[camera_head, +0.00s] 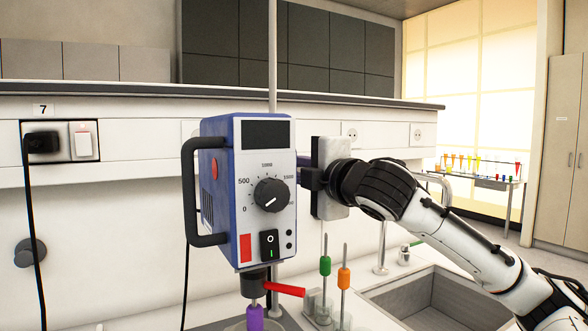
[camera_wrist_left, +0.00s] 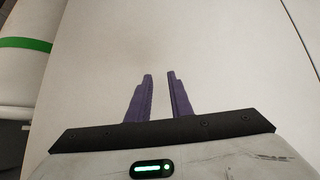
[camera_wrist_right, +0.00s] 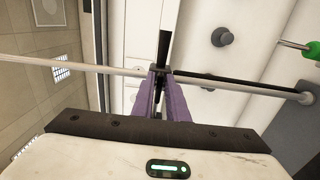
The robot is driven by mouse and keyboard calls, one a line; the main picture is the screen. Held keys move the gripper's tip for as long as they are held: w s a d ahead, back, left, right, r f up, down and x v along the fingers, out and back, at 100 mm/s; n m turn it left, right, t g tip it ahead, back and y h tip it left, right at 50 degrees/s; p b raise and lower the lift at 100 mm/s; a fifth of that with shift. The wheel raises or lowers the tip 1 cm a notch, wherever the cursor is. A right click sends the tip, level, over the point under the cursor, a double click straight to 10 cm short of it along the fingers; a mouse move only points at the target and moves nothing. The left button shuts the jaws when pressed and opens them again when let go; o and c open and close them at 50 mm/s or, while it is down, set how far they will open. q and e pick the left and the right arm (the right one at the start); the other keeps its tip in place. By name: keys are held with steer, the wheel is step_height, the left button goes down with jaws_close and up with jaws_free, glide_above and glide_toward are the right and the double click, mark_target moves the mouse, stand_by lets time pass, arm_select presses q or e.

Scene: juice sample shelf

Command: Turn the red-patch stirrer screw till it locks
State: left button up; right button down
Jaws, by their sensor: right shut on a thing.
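The stirrer (camera_head: 217,190) is a blue box with a grey front, a dial and a red patch (camera_head: 245,247) at the lower left of that front. It sits on an upright metal rod (camera_head: 273,60). My right gripper (camera_head: 308,178) reaches in from the right beside the stirrer's rear. In the right wrist view its fingers (camera_wrist_right: 160,80) are closed on a dark part, seemingly the stirrer screw (camera_wrist_right: 164,48), close to the rod. The grip itself is mostly hidden. My left gripper (camera_wrist_left: 160,82) is open and empty, facing a plain pale surface; it is outside the head view.
A red lever (camera_head: 285,289) and a purple piece (camera_head: 254,317) are below the stirrer. Green (camera_head: 325,266) and orange (camera_head: 344,278) handled tools stand to the right, before a sink (camera_head: 425,297). A black cable (camera_head: 33,220) hangs at left.

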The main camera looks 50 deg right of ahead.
stand_by(0.4)
steer(key=c, duration=1.7)
jaws_free()
steer(key=shift+c, duration=0.2)
arm_select(q)
steer(key=shift+f, duration=0.15)
